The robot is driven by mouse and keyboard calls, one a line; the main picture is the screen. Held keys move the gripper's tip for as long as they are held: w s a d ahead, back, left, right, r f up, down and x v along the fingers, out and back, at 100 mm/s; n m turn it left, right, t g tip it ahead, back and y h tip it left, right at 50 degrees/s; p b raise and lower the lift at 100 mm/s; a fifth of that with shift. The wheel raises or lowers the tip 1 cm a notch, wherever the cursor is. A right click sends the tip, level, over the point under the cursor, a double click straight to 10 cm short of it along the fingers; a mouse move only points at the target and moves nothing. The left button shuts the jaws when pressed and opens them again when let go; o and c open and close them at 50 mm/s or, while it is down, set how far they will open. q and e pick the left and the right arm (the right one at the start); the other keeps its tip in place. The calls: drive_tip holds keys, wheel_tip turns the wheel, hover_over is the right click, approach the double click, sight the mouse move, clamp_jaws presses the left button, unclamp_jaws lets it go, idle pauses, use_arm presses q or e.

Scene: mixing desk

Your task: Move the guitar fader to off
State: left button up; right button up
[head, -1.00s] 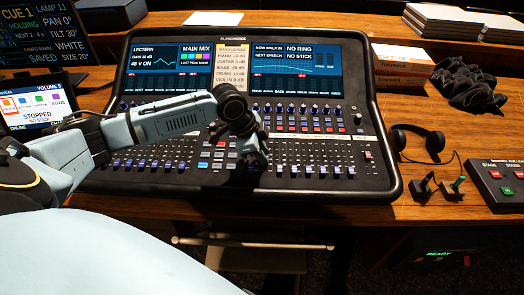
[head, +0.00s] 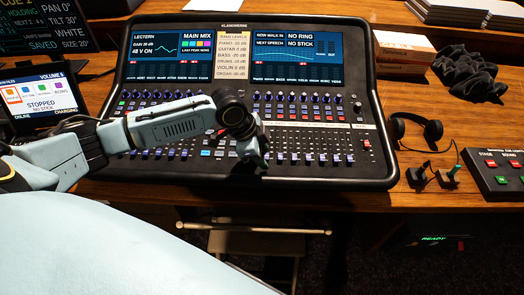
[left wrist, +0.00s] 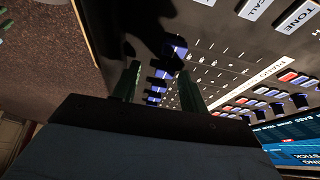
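The mixing desk (head: 372,172) stands on the wooden table, with a row of dark blue-capped faders (head: 310,159) along its front. A pale note strip (head: 233,52) between its screens lists band levels, including guitar at 0 dB. My left gripper (head: 258,165) points down over the front fader row, right of the lit button block. In the left wrist view, its two green-dark fingers (left wrist: 158,88) are apart, with blue fader caps (left wrist: 165,66) showing between and beyond them. Contact is unclear. The fader labels are too small or hidden, so I cannot tell which is guitar. My right gripper is out of view.
A headset (head: 417,130), two small joysticks (head: 432,175) and a cue box (head: 495,172) lie right of the desk. A tablet (head: 40,98) stands at left. My left arm covers part of the desk's left side.

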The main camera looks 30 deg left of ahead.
use_arm(q)
drive_tip(key=v, duration=1.3)
drive_tip(key=shift+a+r+p, duration=0.15)
drive_tip(key=shift+p, duration=0.25)
